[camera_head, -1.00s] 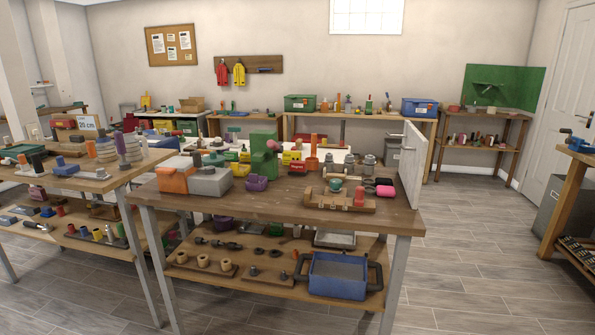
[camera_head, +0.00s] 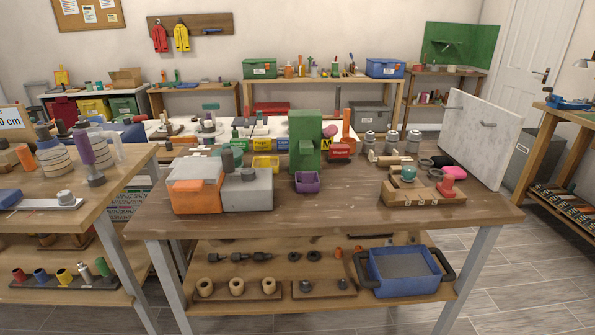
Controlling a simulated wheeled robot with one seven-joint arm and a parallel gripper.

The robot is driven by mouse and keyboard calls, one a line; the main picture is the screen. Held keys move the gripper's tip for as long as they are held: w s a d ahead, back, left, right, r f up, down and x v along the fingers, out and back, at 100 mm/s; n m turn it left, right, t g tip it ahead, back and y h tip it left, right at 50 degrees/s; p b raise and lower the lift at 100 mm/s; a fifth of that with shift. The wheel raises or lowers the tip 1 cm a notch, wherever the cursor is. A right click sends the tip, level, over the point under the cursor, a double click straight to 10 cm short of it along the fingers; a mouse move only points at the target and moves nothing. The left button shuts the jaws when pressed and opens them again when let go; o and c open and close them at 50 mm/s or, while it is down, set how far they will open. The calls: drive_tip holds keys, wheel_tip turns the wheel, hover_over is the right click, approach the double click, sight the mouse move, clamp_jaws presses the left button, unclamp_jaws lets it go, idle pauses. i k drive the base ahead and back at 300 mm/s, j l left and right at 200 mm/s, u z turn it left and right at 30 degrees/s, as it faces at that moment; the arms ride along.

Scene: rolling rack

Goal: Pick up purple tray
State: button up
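A small purple tray (camera_head: 308,183) sits on the wooden table top (camera_head: 330,213), in front of a green block-shaped fixture (camera_head: 306,140). It looks upright, with its open side up. A grey box (camera_head: 248,192) stands to its left with a gap between them. My gripper is not in view.
An orange box with a clear top (camera_head: 197,190) stands at the table's left. A wooden holder (camera_head: 423,192) and a white upright panel (camera_head: 474,136) stand at the right. A blue bin (camera_head: 403,268) is on the lower shelf. The table's front middle is clear.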

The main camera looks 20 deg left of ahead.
sight(305, 181)
drive_tip(key=u, duration=0.7)
drive_tip(key=i+j, duration=0.55)
drive_tip(key=i, duration=0.2)
drive_tip(key=i+j, duration=0.6)
drive_tip(key=i+l+z, duration=0.05)
drive_tip(key=i, duration=0.05)
